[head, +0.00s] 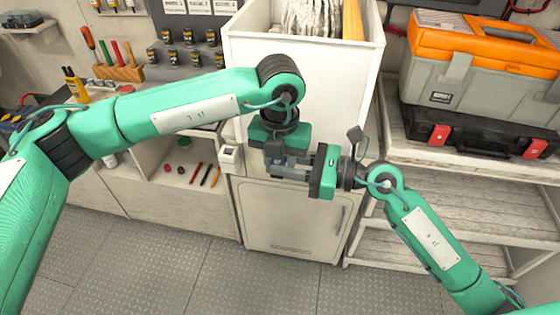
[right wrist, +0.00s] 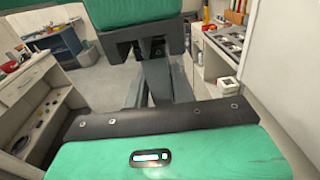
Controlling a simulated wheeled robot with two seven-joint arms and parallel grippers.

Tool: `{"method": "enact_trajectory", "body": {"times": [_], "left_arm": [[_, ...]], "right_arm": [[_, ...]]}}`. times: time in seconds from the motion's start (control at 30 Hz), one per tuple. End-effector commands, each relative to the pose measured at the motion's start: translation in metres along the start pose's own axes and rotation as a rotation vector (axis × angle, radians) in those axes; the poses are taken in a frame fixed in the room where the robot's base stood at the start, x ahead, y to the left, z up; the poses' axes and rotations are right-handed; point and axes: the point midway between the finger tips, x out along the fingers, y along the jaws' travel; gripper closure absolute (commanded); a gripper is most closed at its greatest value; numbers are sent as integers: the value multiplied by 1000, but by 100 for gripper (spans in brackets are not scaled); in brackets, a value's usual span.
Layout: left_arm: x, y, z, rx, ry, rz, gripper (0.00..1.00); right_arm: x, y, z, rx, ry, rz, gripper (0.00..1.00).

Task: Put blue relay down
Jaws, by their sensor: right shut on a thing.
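My two grippers meet in front of the white cabinet in the head view. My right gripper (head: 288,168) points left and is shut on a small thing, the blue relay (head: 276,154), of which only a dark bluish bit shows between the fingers. My left gripper (head: 275,150) points down from above, right at the right fingers; its jaws are mostly hidden and I cannot tell whether it touches the relay. In the right wrist view, grey fingers (right wrist: 165,85) reach toward the dark underside of the left gripper, and the relay cannot be made out.
A white bin (head: 245,60) with rope stands behind the grippers, above a cabinet door (head: 290,222). Grey shelves (head: 430,185) at right carry an orange-and-grey toolbox (head: 470,60) and a black case (head: 470,130). A workbench with screwdrivers (head: 115,60) and small jars (head: 185,45) is at left.

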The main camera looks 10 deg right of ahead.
Motion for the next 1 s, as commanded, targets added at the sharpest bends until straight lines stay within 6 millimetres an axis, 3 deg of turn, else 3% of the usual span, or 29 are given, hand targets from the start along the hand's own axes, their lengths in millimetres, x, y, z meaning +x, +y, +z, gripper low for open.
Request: {"method": "enact_trajectory", "body": {"times": [0.03, 0.1, 0.17, 0.2, 0.33, 0.73, 1.0], "left_arm": [[0, 0, 0, 1, 0, -2, 80], [0, -1, 0, 1, 0, -2, 94], [0, -1, 0, 2, 0, -3, 97], [0, -2, 0, 3, 0, -4, 97], [0, -2, 0, 2, 0, -3, 97], [0, -1, 0, 1, 0, -2, 97], [0, 0, 0, 0, 0, -1, 97]], "right_arm": [[0, 0, 0, 0, 0, 0, 97], [0, 0, 0, 0, 0, 0, 97], [0, 0, 0, 0, 0, 1, 97], [0, 0, 0, 0, -1, 1, 73], [0, 0, 0, 0, -1, 1, 50], [-7, 0, -1, 0, 1, 0, 50], [-57, 0, -2, 3, 5, -1, 50]]}}
